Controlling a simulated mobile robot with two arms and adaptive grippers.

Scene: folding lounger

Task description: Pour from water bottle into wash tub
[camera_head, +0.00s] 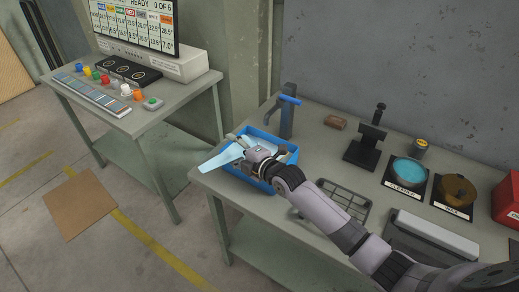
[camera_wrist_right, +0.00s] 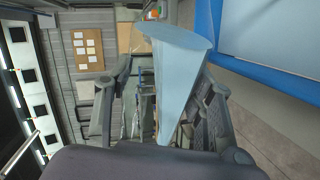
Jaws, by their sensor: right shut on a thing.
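My right gripper (camera_head: 247,150) is over the tub, shut on a pale-blue tapered thing, which I take to be the water bottle (camera_head: 221,159). The bottle lies tilted, nearly level, with its wide end towards the left tub rim. In the right wrist view the bottle (camera_wrist_right: 178,75) is between the two fingers, and the tub's blue rim (camera_wrist_right: 268,79) is beside it. I cannot tell whether water is flowing. My left gripper is out of view.
A separate console table (camera_head: 131,121) is at left, with floor between.

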